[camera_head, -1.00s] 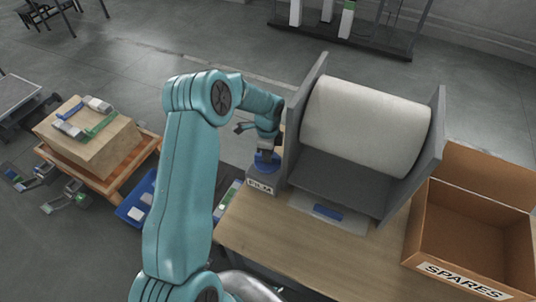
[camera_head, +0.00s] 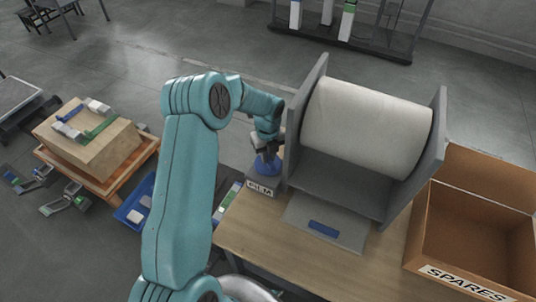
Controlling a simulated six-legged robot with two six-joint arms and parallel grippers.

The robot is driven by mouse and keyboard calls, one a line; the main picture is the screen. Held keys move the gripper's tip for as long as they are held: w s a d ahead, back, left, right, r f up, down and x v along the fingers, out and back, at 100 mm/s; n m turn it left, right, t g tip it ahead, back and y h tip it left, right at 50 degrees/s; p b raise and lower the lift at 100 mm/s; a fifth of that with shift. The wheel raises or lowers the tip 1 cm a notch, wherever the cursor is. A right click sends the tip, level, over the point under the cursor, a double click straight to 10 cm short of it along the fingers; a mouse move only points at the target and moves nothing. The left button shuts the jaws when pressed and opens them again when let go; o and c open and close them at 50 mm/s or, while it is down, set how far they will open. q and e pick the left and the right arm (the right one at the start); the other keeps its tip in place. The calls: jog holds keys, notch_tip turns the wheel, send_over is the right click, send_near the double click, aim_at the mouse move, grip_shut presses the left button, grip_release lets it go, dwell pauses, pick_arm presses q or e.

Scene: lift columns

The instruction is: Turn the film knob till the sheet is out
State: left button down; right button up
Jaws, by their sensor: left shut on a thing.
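The blue film knob (camera_head: 266,166) sits on a grey block labelled FILM (camera_head: 262,187) at the left side of the roll stand. My left gripper (camera_head: 266,150) is over the knob from above and shut on it; the fingers are partly hidden by my wrist. The white film roll (camera_head: 366,125) lies between the grey side plates of the stand (camera_head: 335,179). A translucent sheet (camera_head: 297,213) with a blue patch (camera_head: 323,229) sticks out from under the stand's front onto the table. My right gripper is not seen.
The wooden table (camera_head: 262,237) has bare room in front of the sheet. An open cardboard box marked SPARES (camera_head: 468,285) stands at the right. A blue tray (camera_head: 133,208) and a carton on a wooden cart (camera_head: 92,148) are at the left.

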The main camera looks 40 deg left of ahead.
pick_arm(q)
jog(key=m, duration=0.3)
jog(key=shift+w+a+r+m, duration=0.1)
jog(key=shift+r+m, duration=0.05)
jog(key=shift+m, duration=0.15)
jog(key=shift+m+p, duration=0.3)
jog(key=shift+m, duration=1.6)
jog(key=c, duration=1)
grip_release()
jog(key=shift+c, duration=0.2)
notch_tip(320, 180, up, 16)
jog(key=shift+r+b, duration=0.15)
jog(key=shift+b, duration=0.2)
